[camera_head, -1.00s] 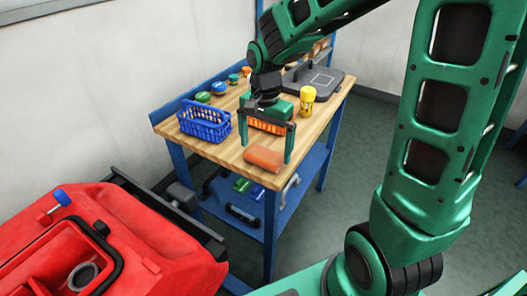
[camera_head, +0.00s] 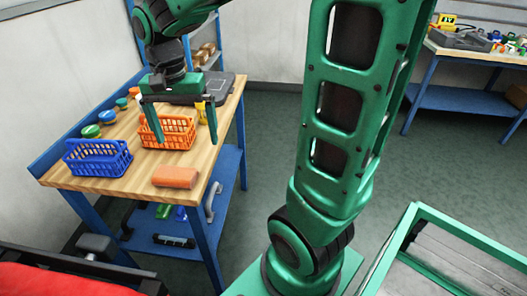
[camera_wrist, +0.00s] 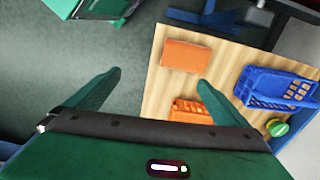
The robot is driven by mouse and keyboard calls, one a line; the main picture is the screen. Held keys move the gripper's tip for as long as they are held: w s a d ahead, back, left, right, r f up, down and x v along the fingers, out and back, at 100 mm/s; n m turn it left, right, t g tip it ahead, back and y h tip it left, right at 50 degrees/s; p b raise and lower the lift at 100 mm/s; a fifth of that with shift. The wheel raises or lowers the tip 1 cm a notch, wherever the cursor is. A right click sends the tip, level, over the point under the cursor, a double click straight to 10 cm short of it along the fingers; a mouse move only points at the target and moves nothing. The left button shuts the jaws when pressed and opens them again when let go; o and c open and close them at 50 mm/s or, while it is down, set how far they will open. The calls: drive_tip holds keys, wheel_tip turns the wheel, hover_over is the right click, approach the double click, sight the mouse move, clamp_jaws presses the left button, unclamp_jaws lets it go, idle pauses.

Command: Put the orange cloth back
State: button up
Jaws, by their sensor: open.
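The orange cloth (camera_head: 175,176), a flat folded block, lies on the wooden tabletop near its front edge. In the wrist view the cloth (camera_wrist: 187,55) lies near the board's corner, ahead of my gripper. My gripper (camera_head: 185,137) is open and empty, with its fingers pointing down. In the head view it overlaps the orange basket (camera_head: 168,134), behind the cloth. In the wrist view the fingertips (camera_wrist: 159,78) are wide apart, and one finger partly hides the orange basket (camera_wrist: 188,113). The cloth is outside the fingers.
A blue basket (camera_head: 97,158) stands left of the orange one on the workbench (camera_head: 130,192). Round-lidded containers (camera_head: 107,116), a dark case (camera_head: 218,84) and a yellow bottle stand farther back. Another bench (camera_head: 470,55) is at the upper right. A red machine (camera_head: 60,280) is at lower left.

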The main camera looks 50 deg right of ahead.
drive_tip(key=s+d+f+n, duration=0.1)
drive_tip(key=s+d, duration=0.5)
drive_tip(key=s, duration=0.4)
drive_tip(key=s+d+f+n, duration=0.2)
drive_tip(key=s+d, duration=0.4)
drive_tip(key=s, duration=0.4)
drive_tip(key=shift+d+f+n+y, duration=0.25)
drive_tip(key=shift+f+n+y, duration=0.05)
drive_tip(key=shift+s, duration=0.1)
drive_tip(key=shift+w+f, duration=0.25)
drive_tip(key=shift+w, duration=0.35)
